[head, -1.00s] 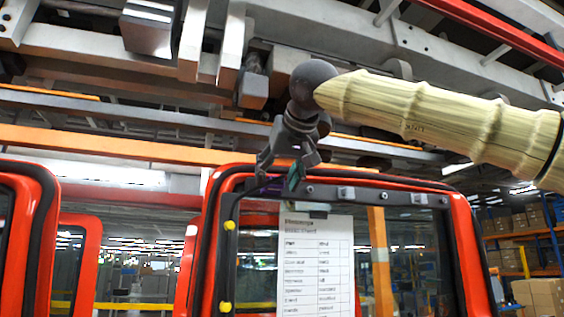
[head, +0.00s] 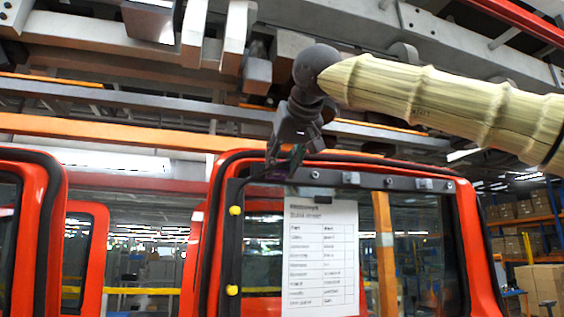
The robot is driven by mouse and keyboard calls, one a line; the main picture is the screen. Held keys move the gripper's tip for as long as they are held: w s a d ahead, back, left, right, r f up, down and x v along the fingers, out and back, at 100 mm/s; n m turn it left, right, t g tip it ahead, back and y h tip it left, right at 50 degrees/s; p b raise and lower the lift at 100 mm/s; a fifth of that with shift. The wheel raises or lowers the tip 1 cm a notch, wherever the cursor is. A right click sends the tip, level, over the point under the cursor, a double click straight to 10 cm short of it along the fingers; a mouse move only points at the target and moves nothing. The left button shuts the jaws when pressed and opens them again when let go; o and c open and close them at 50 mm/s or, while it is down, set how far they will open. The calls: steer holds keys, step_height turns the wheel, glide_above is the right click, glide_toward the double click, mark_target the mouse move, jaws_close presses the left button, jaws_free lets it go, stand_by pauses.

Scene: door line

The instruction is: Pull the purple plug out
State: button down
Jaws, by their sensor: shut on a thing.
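My gripper (head: 285,163) is at the upper left of the red door frame (head: 223,200), just in front of its dark inner top edge. Its fingers are close together around something small. A little purple (head: 278,175) shows at the fingertips, which fits the purple plug, mostly hidden by the fingers. I cannot tell whether the plug still sits in the door. Two yellow plugs (head: 235,210) (head: 232,290) sit one above the other on the left inner side of the door.
A printed sheet (head: 320,255) hangs on the door below my gripper. Grey fittings (head: 350,178) line the door's top inner edge. Another red door (head: 45,215) stands to the left. Overhead beams (head: 110,125) run above. Shelves with boxes (head: 535,215) are at the right.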

steer(key=shift+s, duration=0.1)
stand_by(0.7)
steer(key=shift+s+d, duration=0.15)
steer(key=shift+s, duration=0.1)
steer(key=shift+s+d, duration=0.15)
steer(key=shift+s, duration=0.25)
stand_by(0.9)
steer(key=shift+s+d, duration=0.3)
steer(key=shift+s, duration=0.65)
steer(key=shift+s+d, duration=0.3)
steer(key=shift+s, duration=0.6)
steer(key=shift+s+d, duration=0.3)
steer(key=shift+s, duration=0.65)
steer(key=shift+f, duration=0.1)
steer(key=s+d+f+b, duration=0.3)
steer(key=s+f+b, duration=0.3)
steer(key=s+f, duration=0.5)
steer(key=shift+s+d+f, duration=0.2)
steer(key=shift+d+f, duration=0.15)
steer(key=shift+f, duration=0.1)
